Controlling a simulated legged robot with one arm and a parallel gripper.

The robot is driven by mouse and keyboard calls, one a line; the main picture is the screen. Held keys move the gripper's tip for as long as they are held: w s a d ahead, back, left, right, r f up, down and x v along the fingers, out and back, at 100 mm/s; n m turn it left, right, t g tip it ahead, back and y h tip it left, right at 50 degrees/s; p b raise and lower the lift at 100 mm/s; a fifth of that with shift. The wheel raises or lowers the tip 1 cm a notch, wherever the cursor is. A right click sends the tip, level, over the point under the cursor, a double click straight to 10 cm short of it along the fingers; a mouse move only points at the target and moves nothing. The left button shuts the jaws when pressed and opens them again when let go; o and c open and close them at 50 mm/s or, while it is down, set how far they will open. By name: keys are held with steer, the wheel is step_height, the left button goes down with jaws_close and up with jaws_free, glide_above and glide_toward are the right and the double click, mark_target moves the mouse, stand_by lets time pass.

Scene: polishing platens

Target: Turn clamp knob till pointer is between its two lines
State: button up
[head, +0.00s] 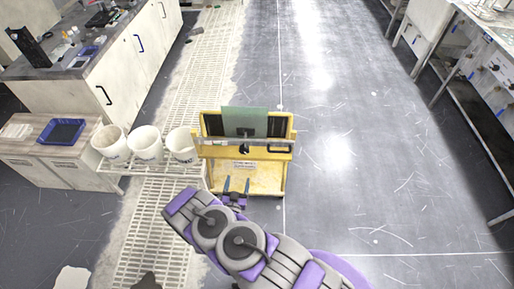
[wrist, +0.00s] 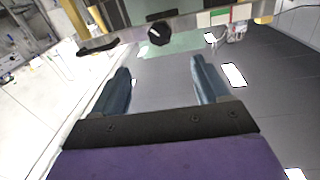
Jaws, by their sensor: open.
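The clamp knob (head: 244,149) is a small black knob on the front rail of a yellow stand (head: 262,181). It also shows in the wrist view as a round black knob (wrist: 160,33) near the top, with a small pale mark on it. My gripper (head: 236,183) is in front of the stand, below the knob in the head view. In the wrist view my gripper (wrist: 160,68) has its two blue fingers wide apart with nothing between them. The knob lies beyond the fingertips, apart from them. The pointer's position against two lines is too small to tell.
A green panel (head: 244,121) stands on the yellow stand, with a black handle (head: 279,149) right of the knob. White buckets (head: 146,143) stand to the left. A blue tray (head: 62,132) sits on a cabinet. The grey floor at right is clear.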

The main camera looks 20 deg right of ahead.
mark_target(244, 152)
steer(key=b+x, duration=0.4)
steer(key=x, duration=1.3)
steer(key=shift+r, duration=0.1)
steer(key=c, duration=1)
steer(key=shift+p, duration=0.3)
